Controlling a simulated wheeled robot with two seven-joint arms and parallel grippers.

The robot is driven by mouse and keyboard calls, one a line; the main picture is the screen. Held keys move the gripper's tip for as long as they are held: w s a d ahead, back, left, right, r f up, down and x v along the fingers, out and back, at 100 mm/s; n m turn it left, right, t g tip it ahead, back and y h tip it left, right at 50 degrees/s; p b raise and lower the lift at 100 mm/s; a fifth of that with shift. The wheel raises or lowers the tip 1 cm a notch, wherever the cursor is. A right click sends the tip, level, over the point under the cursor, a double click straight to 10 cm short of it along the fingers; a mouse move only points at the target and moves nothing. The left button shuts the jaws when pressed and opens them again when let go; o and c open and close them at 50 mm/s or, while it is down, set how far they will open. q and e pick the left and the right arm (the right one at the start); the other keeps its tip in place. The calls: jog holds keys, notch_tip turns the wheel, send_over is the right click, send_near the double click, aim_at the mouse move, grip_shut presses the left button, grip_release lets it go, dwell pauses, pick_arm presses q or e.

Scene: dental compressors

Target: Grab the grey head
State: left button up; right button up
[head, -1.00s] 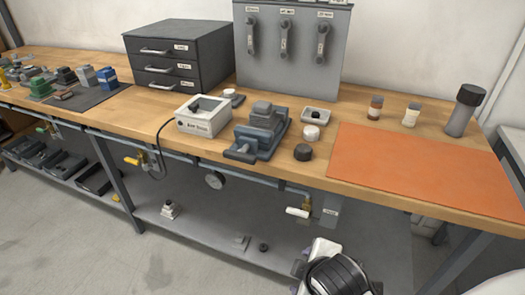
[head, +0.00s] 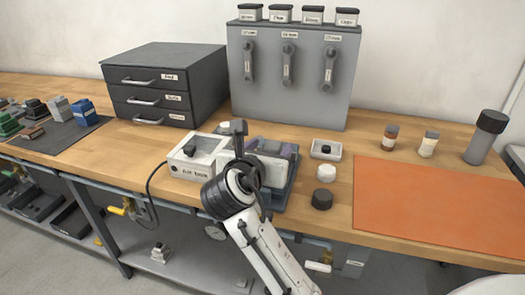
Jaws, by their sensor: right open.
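A grey block-shaped head (head: 288,150) sits in a blue-grey vise-like fixture (head: 291,178) at the middle of the bench. My right arm reaches up from the bottom, and its gripper (head: 255,150) is at the fixture, covering the left and front of it. One dark finger stands up at the left of the head. The jaws are open; whether a finger touches the head is hidden. Another grey block (head: 58,108) stands on the dark mat (head: 75,133) at far left, between a dark block and a blue block (head: 84,112). My left gripper is not seen.
A white box (head: 190,165) with a cable stands just left of the gripper. A small tray (head: 325,149), a white cap (head: 326,173) and a black knob (head: 322,199) stand to the right. A drawer cabinet (head: 165,82) and tool panel (head: 290,100) are behind. The orange mat (head: 440,205) is clear.

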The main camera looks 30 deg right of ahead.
aim_at(275, 141)
jog(key=x, duration=0.2)
jog(key=shift+w+d+f, duration=0.15)
jog(key=shift+d+f, duration=0.05)
jog(key=shift+d, duration=0.1)
jog(key=shift+w+d+f, duration=0.2)
jog(key=shift+w+d, duration=0.1)
jog(key=shift+d, duration=0.1)
jog(key=x, duration=0.4)
jog(key=shift+w+a+f+b, duration=0.1)
jog(key=shift+w+f+b, duration=0.2)
jog(key=shift+w+b, duration=0.1)
jog(key=shift+w+d, duration=0.15)
jog(key=shift+d, duration=0.05)
jog(key=c, duration=1.2)
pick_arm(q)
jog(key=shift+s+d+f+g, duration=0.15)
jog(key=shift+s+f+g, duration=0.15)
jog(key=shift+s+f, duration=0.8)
pick_arm(e)
jog(key=shift+r, duration=0.15)
